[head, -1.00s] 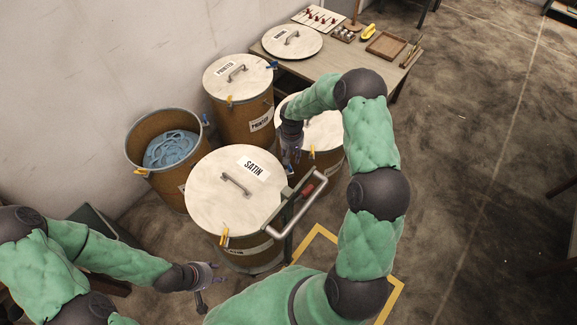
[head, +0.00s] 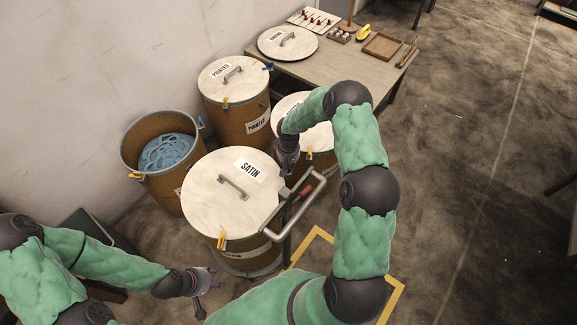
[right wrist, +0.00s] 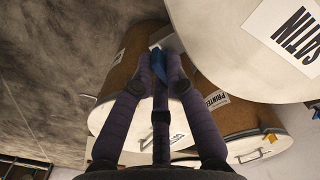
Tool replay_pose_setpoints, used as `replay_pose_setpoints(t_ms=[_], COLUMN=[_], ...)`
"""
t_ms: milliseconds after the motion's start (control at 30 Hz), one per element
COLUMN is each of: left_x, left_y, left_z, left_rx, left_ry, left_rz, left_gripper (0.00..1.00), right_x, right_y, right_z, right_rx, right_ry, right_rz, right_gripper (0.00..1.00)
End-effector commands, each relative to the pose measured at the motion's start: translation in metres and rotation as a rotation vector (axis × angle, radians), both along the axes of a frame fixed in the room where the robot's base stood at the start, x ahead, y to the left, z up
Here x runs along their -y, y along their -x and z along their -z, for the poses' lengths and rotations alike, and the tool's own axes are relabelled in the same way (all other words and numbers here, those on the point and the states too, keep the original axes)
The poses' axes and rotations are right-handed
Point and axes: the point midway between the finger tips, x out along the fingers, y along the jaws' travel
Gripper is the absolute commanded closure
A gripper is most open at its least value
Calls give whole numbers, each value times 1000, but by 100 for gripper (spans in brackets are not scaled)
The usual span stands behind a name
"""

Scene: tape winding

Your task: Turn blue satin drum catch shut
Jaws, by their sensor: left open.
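The satin drum (head: 245,251) stands in the middle of the head view, its pale lid (head: 212,212) on top with a SATIN label. Its yellow catch (head: 222,240) sits at the near rim. My right gripper (head: 287,168) reaches down at the lid's far right edge and hides the rim there in the head view. In the right wrist view, its fingers close around a blue catch (right wrist: 158,64) beside the satin lid (right wrist: 220,45); the catch's exact angle is hard to tell. My left gripper (head: 208,290) is open and empty, low in front of the drum.
The printed drum (head: 257,113) and another lidded drum (head: 322,150) stand behind. An open drum (head: 127,155) with blue material is at left. A metal handle (head: 318,190) rises close to the satin drum's right. A table (head: 340,68) holds tools and a spare lid.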

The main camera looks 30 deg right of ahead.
Motion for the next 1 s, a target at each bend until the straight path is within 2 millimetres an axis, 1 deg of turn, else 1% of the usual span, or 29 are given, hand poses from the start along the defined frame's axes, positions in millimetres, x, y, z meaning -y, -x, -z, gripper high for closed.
replay_pose_setpoints(t_ms=[267,467,667,1000], left_x=[0,0,0,0], left_y=[0,0,0,0], left_z=[0,0,-1,-4], left_rx=[0,0,0,0], left_ry=[0,0,0,0], left_rz=[0,0,0,0], left_gripper=[55,55,55,55], right_x=[0,0,1,2], right_y=[0,0,-1,-2], right_z=[0,0,0,-1], right_rx=[0,0,0,0], right_ry=[0,0,0,0], right_rz=[-5,-58,-184,-498], right_gripper=[100,100,100,100])
